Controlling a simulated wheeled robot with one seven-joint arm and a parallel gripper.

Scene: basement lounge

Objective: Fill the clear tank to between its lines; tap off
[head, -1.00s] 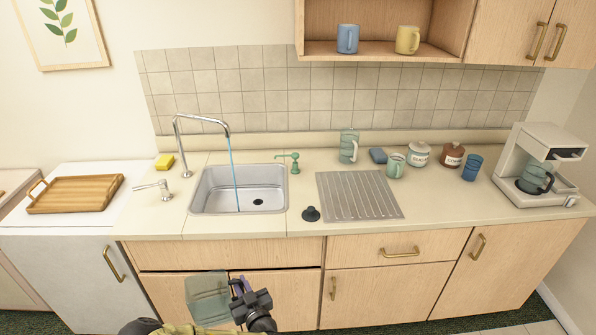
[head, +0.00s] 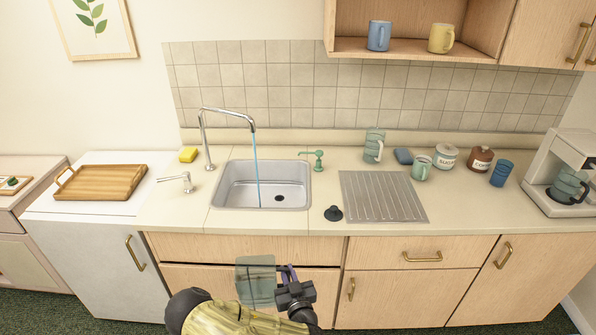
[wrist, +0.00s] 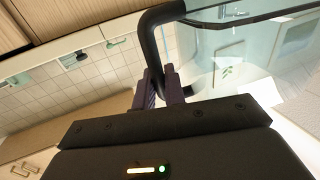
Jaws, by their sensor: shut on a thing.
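My gripper (head: 287,275) is shut on the dark handle (wrist: 157,35) of the clear tank. The tank (head: 256,282) hangs in front of the cabinet below the sink, lower than the counter top. It also fills the upper right of the wrist view (wrist: 235,60). I see no water in it, and I cannot make out its lines clearly. The chrome tap (head: 203,135) is running, and a blue stream (head: 257,165) falls into the steel sink (head: 222,185). A small chrome lever (head: 176,179) stands left of the sink.
A black stopper (head: 333,213) lies right of the sink, beside the ribbed drainboard (head: 385,197). A green soap pump (head: 318,160) stands behind the sink's right corner. The coffee maker (head: 560,175) stands far right.

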